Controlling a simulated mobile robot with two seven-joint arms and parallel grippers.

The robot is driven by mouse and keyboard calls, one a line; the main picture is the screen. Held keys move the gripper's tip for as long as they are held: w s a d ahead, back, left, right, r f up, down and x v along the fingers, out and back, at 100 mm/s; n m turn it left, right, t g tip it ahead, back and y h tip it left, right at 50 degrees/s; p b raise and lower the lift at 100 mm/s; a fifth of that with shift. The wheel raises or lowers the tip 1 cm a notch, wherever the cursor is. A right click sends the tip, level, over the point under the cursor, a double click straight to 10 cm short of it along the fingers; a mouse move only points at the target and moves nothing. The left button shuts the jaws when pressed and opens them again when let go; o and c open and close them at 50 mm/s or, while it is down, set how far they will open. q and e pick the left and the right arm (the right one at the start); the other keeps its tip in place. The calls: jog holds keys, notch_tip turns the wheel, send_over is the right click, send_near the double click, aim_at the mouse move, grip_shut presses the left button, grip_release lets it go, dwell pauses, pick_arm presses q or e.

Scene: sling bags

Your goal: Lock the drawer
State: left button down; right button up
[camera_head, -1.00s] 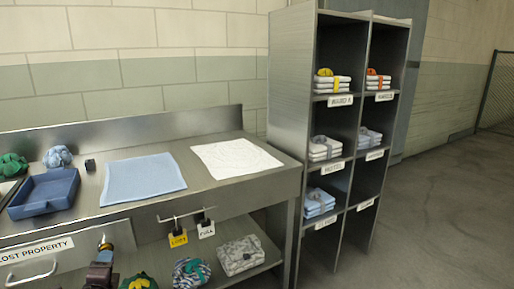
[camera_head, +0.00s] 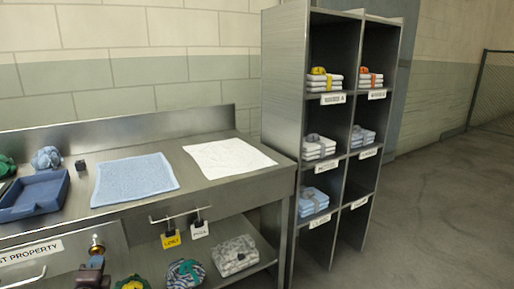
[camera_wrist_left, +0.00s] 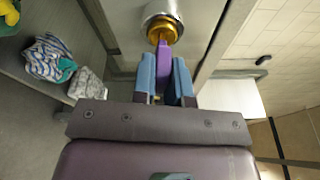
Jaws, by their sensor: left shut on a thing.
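The drawer front (camera_head: 62,262) with the "LOST PROPERTY" label (camera_head: 30,252) and a bar handle (camera_head: 24,278) is at the lower left of the head view, partly cut off. A round silver lock (camera_wrist_left: 161,20) with a gold middle shows at the top of the left wrist view. A purple key (camera_wrist_left: 164,58) points at the lock, its gold end meeting the lock's middle. My left gripper (camera_wrist_left: 166,85) is shut on the key, with one blue finger on each side. In the head view, my left gripper (camera_head: 96,256) is small and dark in front of the drawer. My right gripper is out of view.
A blue tray (camera_head: 38,208), a light blue cloth (camera_head: 133,180) and a white cloth (camera_head: 229,158) lie on the steel counter. Yellow and white tags (camera_head: 170,240) hang from a rail below. Bundles lie on the lower shelf (camera_head: 264,264). A cubby rack (camera_head: 283,110) stands right.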

pick_arm(q)
jog(key=shift+a+f+n+b, duration=0.1)
jog(key=shift+f+n+b, duration=0.15)
jog(key=shift+n+b, duration=0.65)
jog(key=c, duration=1.3)
grip_release()
jog(key=shift+o, duration=1.2)
jog(key=shift+s, duration=0.1)
jog(key=shift+f, duration=0.15)
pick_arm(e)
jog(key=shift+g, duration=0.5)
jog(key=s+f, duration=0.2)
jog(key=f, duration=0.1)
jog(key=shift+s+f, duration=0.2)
pick_arm(q)
jog(key=o, duration=0.7)
jog(key=shift+f, duration=0.1)
jog(key=shift+c, duration=0.2)
jog(key=shift+s, duration=0.1)
jog(key=s+d, duration=0.4)
jog(key=s, duration=0.1)
jog(key=shift+s+r+p, duration=0.2)
jog(key=shift+s+p, duration=0.05)
jog(key=shift+p, duration=0.2)
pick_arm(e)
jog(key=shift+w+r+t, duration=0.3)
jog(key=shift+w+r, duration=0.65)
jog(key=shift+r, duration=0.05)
